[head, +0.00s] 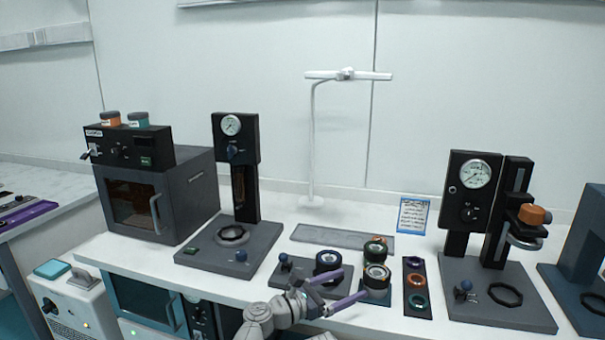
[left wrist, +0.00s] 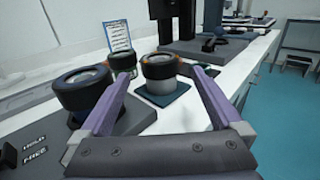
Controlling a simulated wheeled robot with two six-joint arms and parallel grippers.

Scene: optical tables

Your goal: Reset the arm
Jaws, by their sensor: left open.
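My left gripper (head: 338,293) comes in from the bottom of the head view, above the front part of the white bench. Its two purple fingers are spread apart with nothing between them. In the left wrist view the open fingers (left wrist: 153,90) frame a black-ringed lens cylinder (left wrist: 160,88) on a dark teal pad, which stands beyond the tips. A black lens ring (head: 328,262) on a dark plate lies just behind the gripper in the head view. My right gripper is not in view.
A dark oven (head: 185,205) and a gauge press (head: 236,200) stand at the left. A second gauge stand (head: 490,240) is at the right. A strip of coloured rings (head: 417,288) lies between. A white lamp (head: 313,140) rises at the back.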

